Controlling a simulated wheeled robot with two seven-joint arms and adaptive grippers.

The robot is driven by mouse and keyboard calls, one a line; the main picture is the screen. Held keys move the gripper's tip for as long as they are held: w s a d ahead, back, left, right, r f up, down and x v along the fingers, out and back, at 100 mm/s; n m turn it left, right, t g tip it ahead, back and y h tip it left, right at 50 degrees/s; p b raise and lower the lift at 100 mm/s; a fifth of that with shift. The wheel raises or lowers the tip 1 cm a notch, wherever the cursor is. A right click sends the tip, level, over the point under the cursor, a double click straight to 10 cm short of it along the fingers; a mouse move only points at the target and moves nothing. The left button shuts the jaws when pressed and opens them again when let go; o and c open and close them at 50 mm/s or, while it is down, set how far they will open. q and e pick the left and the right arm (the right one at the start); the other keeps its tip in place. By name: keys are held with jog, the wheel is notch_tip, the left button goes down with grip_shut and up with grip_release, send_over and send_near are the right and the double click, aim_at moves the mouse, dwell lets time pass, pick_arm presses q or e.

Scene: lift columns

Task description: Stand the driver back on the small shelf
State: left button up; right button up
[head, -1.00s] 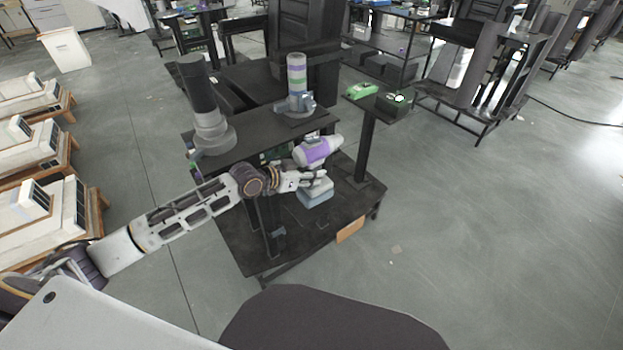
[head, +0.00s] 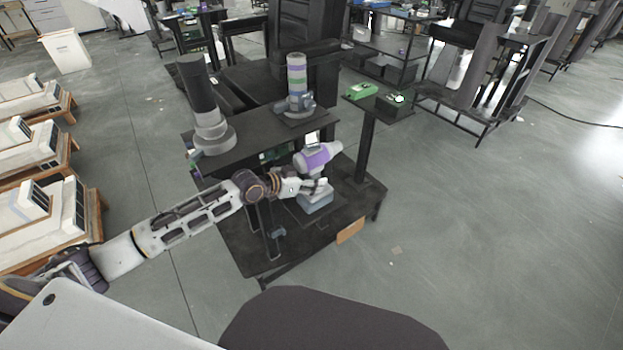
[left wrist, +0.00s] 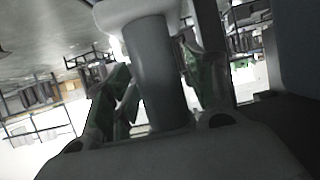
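The driver (head: 317,157), white and purple with a blue-grey foot (head: 316,199), is roughly upright, its head level with the front edge of the large black shelf. A small dark plate (head: 297,213), which looks like the small shelf, lies under the foot; I cannot tell whether they touch. My left gripper (head: 318,186) is at the driver's handle and looks shut on it. In the left wrist view the grey handle (left wrist: 158,75) stands between my fingers, close to both. The pads' contact is hard to see. My right gripper is not in view.
The large black shelf (head: 255,135) behind the driver bears a dark and grey column (head: 205,105) and a striped column (head: 297,80). A post with a small top (head: 390,106) holding a green item (head: 360,91) stands at right. Open floor lies right of the dark base.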

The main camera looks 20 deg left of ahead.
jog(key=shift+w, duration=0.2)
pick_arm(q)
jog(key=shift+s+a+r, duration=0.15)
jog(key=shift+s+a, duration=0.1)
jog(key=shift+p+v, duration=0.3)
jog(key=shift+v, duration=1)
jog(key=p+v, duration=0.1)
jog(key=v, duration=0.7)
jog(key=shift+s+r+p, duration=0.2)
jog(key=shift+s+p, duration=0.1)
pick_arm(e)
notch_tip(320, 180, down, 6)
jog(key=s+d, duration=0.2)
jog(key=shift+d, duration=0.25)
pick_arm(q)
jog(key=shift+a, duration=0.1)
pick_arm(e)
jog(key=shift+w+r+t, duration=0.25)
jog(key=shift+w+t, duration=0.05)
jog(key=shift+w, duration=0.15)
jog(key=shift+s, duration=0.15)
